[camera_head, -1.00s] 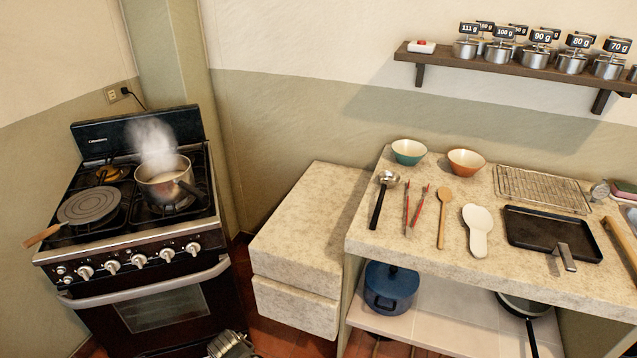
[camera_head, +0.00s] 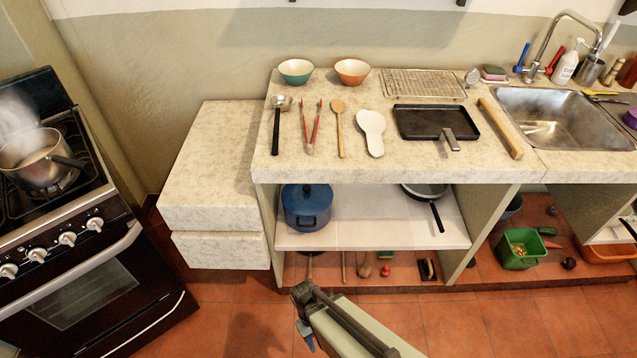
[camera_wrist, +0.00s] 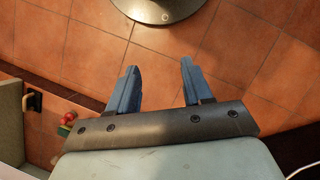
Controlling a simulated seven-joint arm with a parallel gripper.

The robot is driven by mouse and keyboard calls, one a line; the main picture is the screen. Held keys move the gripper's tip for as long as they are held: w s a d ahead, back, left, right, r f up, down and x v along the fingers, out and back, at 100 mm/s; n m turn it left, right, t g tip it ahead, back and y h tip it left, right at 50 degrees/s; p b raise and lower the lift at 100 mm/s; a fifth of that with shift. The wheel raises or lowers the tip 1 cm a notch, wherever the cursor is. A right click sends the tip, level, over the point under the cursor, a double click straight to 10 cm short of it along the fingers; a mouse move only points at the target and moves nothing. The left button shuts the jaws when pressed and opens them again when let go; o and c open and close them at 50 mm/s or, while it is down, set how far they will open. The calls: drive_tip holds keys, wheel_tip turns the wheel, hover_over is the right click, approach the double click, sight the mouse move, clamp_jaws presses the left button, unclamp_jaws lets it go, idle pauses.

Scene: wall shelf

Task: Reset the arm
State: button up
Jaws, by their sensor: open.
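In the wrist view, my gripper (camera_wrist: 159,68) is open. Its two blue fingers stand apart with nothing between them, above the terracotta tile floor (camera_wrist: 70,40). In the head view, my arm reaches in from the bottom edge, in front of the counter. A blue finger of my gripper (camera_head: 305,337) shows at the arm's left end, over the floor; the other finger cannot be made out there. My gripper is apart from the counter and everything on it.
The stone counter (camera_head: 460,172) holds bowls, utensils, a rack and a black pan. A blue pot (camera_head: 306,208) stands on the shelf below. A steaming saucepan (camera_head: 35,165) sits on the stove at left. The sink (camera_head: 565,120) is at right.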

drive_tip(key=s+d+f+m+g+y, duration=0.1)
drive_tip(key=s+d+f+m, duration=0.1)
drive_tip(key=d, duration=0.6)
drive_tip(key=s+d+f+m+g+y, duration=0.1)
drive_tip(key=s+d+m, duration=0.3)
drive_tip(key=d, duration=0.5)
drive_tip(key=shift+s+f+g, duration=0.5)
drive_tip(key=shift+s+f, duration=0.15)
